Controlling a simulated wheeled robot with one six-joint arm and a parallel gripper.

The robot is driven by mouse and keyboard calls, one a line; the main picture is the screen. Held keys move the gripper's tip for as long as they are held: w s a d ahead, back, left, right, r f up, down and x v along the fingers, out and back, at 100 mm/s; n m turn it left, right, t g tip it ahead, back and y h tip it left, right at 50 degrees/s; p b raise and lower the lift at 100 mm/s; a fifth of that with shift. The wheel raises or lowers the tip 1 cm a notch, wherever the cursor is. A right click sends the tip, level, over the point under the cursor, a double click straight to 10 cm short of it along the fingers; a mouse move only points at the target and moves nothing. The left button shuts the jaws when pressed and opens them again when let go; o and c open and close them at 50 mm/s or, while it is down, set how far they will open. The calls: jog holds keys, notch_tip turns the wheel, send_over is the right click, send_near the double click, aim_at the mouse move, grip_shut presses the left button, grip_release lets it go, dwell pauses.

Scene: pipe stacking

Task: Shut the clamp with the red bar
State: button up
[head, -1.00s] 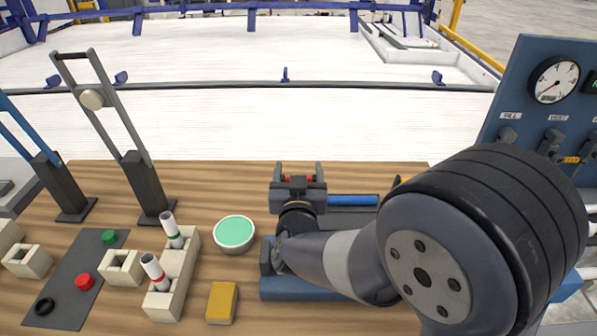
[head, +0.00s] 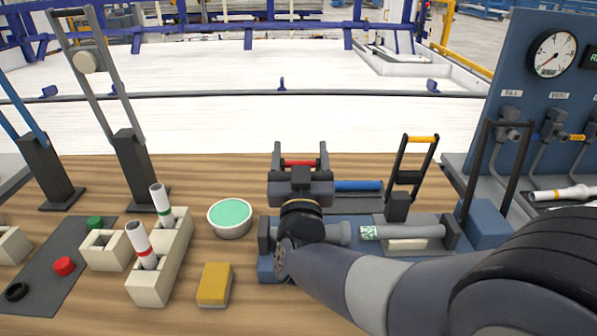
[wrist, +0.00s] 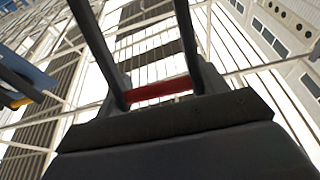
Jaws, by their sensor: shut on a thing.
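The clamp's red bar (head: 300,162) shows between the fingers of my gripper (head: 300,158) in the head view. In the wrist view the red bar (wrist: 158,91) lies across the front of my gripper, with a dark lever arm at each end running up the picture. My gripper is shut on the bar. The clamp's base is hidden behind my gripper and arm. A grey pipe (head: 337,233) and a pipe with a speckled green end (head: 402,232) lie on the blue fixture (head: 269,267) below.
A clamp with an orange bar (head: 422,139) stands with its handle raised to the right. A green-topped bowl (head: 230,217), a yellow block (head: 214,284) and a cream holder with two upright tubes (head: 146,282) are on the left. A blue panel (head: 515,75) stands at the right.

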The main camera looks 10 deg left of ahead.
jog(key=s+d+f+t+b, duration=0.2)
jog(key=s+f+t+b, duration=0.3)
jog(key=b, duration=2.1)
jog(key=s+f, duration=0.5)
jog(key=f, duration=0.1)
jog(key=shift+d+y, duration=0.2)
jog(key=shift+y, duration=0.2)
jog(key=o, duration=1.2)
jog(key=s+d+f+p, duration=0.2)
jog(key=s+d, duration=0.1)
jog(key=s, duration=1.1)
jog(key=shift+d+p, duration=0.2)
jog(key=shift+p, duration=0.2)
